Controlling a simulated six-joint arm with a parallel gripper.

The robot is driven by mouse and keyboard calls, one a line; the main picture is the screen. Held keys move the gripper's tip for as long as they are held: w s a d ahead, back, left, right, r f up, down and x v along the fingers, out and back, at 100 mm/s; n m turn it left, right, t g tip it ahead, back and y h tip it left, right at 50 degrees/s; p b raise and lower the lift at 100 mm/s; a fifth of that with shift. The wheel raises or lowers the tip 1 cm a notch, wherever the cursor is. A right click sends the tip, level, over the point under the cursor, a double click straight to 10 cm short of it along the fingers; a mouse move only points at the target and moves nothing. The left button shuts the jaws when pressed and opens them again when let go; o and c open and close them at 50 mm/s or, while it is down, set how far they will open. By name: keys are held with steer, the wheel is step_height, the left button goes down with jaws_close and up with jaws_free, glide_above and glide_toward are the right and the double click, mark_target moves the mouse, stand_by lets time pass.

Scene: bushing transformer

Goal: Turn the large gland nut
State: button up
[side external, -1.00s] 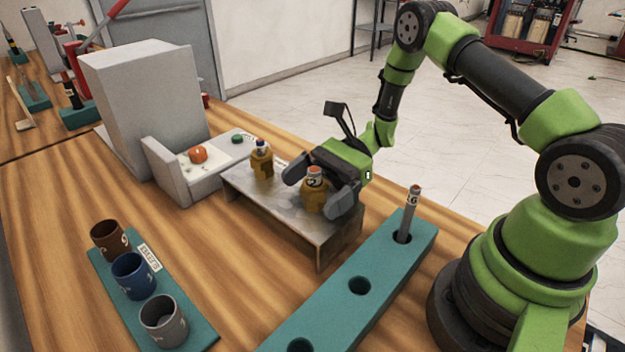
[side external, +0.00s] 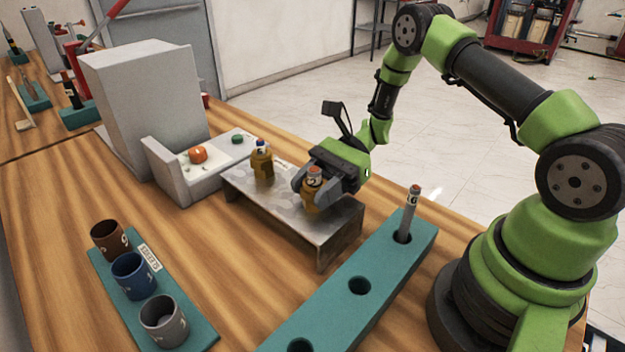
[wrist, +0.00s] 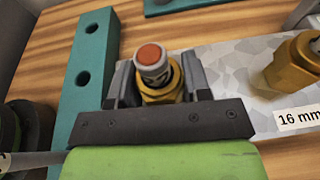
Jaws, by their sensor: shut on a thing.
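A brass hexagonal gland nut (side external: 311,203) stands on a low metal bench (side external: 285,208), with a grey bushing (side external: 314,174) with an orange-red top upright through it. My gripper (side external: 317,188) is shut on this nut, one finger on each side. In the wrist view the nut (wrist: 174,93) and bushing (wrist: 153,68) sit between the fingers of my gripper (wrist: 161,83); the fingers hide part of the nut. A second brass nut (side external: 262,168) with a blue-topped piece stands farther left on the bench. In the wrist view this nut (wrist: 293,66) is beside a "16 mm" label (wrist: 298,121).
A teal holder (side external: 330,312) with holes and one upright grey bushing (side external: 409,213) lies near my base. Three cups stand on a teal board (side external: 191,322) at lower left. A grey machine (side external: 150,110) with an orange-red button (side external: 198,155) and a green button is behind the bench.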

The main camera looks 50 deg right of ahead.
steer(key=shift+n+g, duration=0.7)
steer(key=shift+g, duration=0.2)
steer(key=shift+n+g+h, duration=0.3)
steer(key=shift+n+g, duration=0.8)
steer(key=shift+g, duration=0.4)
steer(key=shift+o, duration=0.3)
steer(key=shift+f+n+g+h, duration=0.1)
steer(key=shift+n+g+h, duration=0.4)
steer(key=shift+n+g, duration=0.85)
steer(key=shift+s, duration=0.1)
